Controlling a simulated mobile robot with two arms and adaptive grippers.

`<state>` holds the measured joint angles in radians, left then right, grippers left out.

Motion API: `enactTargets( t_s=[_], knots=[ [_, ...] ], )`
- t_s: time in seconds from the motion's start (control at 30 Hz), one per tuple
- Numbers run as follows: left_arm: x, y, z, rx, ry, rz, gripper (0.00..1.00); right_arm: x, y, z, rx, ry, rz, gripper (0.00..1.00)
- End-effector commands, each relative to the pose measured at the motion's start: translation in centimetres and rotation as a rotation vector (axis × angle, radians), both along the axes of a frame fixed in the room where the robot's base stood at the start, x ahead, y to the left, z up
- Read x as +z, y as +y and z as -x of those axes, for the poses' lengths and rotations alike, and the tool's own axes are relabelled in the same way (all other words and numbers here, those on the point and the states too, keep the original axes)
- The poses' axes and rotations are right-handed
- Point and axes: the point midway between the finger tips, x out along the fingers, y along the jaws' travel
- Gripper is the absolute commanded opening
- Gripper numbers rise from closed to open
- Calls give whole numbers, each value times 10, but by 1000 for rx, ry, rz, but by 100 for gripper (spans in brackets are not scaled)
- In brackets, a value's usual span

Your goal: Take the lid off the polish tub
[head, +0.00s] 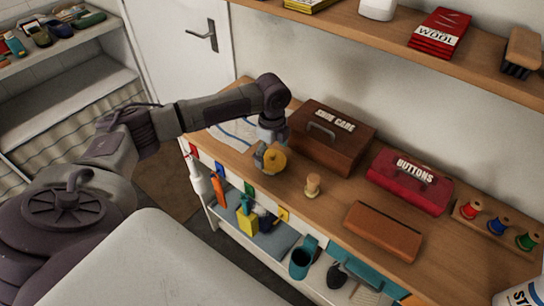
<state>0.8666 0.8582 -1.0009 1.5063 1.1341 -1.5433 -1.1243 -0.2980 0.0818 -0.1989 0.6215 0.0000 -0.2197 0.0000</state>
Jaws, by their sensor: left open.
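A round yellow-topped thing (274,161), which looks like the polish tub, is on the wooden counter in front of the brown shoe care box. Its sides are mostly hidden by my gripper, and I cannot tell the lid from the tub. My left gripper (264,155) points down from the arm and is right at the yellow top, on its left side. It is open. Whether a finger touches the tub cannot be told at this size. My right gripper is not in view.
The brown shoe care box (325,138) stands close behind the tub. A small wooden-topped item (313,185) stands to the right. Farther right are a red buttons tin (411,181), a brown case (383,230) and thread spools (497,226). A shelf (400,40) runs above.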

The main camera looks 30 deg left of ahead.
Motion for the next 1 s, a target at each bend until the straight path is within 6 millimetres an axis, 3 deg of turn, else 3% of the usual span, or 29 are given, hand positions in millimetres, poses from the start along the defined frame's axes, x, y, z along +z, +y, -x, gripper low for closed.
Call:
enactTargets(
  t_s=[0.3,0.9,1.0],
  knots=[
    [-7,0,0,-1,-1,0,100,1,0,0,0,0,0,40],
    [-8,0,0,-1,0,0,0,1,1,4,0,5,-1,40],
    [-9,0,1,-1,2,0,0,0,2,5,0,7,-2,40]
  ],
)
